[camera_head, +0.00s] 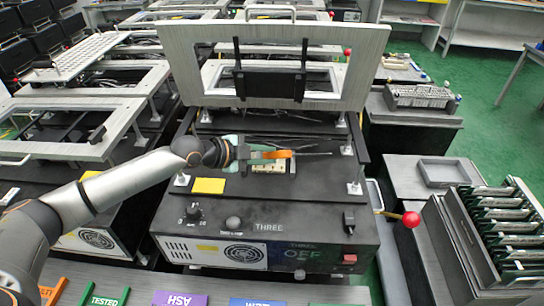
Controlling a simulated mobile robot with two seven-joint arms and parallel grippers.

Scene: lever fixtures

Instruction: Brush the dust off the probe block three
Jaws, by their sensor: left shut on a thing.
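The station marked THREE (269,227) stands in the middle of the view, a dark box with its large metal frame (186,45) raised at the back. A small pale block with dark marks (262,168), seemingly the probe block, lies on its top plate. My left gripper (247,154) reaches in from the left and is shut on an orange-handled thing, seemingly the brush (279,154). The brush lies across the view just above or on the block and partly hides it. Whether they touch, and whether dust is there, I cannot tell. My right gripper is out of view.
A yellow label (208,185) lies left of the block. A lever with a red ball (411,219) stands out at the right. A rack of boards (508,230) and a grey tray (442,171) stand further right. Coloured signs (180,299) line the front edge.

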